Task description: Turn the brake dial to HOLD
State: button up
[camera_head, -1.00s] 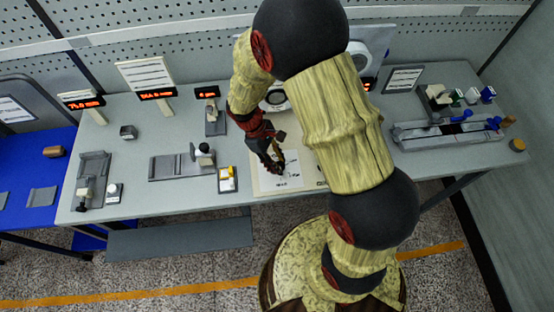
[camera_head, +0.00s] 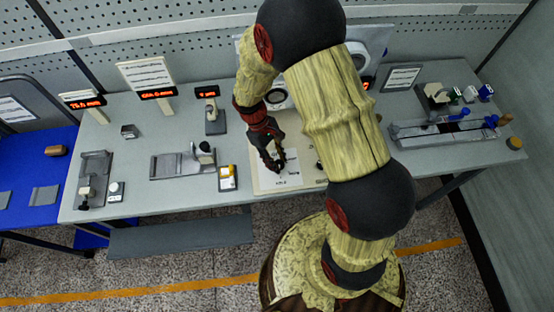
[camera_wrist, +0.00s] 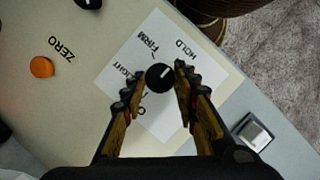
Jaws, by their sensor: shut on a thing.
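The brake dial (camera_wrist: 159,78) is a small round black knob with a white pointer mark, on a white label card (camera_wrist: 113,79). The card reads LIGHT, FIRM and HOLD around the dial, with another word partly hidden by a finger. The pointer mark slants up and right, toward the HOLD side. My gripper (camera_wrist: 154,84) has one dark ridged finger on each side of the dial and is shut on it. In the head view my gripper (camera_head: 276,164) is down over the card, and the dial is hidden there.
An orange ZERO button (camera_wrist: 41,67) sits on the same cream panel (camera_wrist: 75,25). A grey device with a light button (camera_wrist: 254,132) lies to the right in the wrist view. Fixtures (camera_head: 182,164) and red displays (camera_head: 157,94) stand left on the grey bench.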

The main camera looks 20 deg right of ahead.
jog(key=o, duration=1.1)
jog(key=shift+o, duration=0.2)
jog(key=shift+r, duration=0.1)
jog(key=v, duration=1.1)
jog(key=shift+w+r, duration=0.2)
jog(key=shift+r, duration=0.15)
jog(key=shift+a, duration=0.1)
jog(key=s+d+r+m+t+y+b, duration=0.2)
jog(key=s+r+m+t+b, duration=0.3)
jog(key=s+r+t, duration=0.4)
jog(key=s+r, duration=0.6)
jog(key=r, duration=0.3)
jog(key=shift+s+d+m, duration=0.2)
jog(key=shift+d+m, duration=0.05)
jog(key=shift+m, duration=0.15)
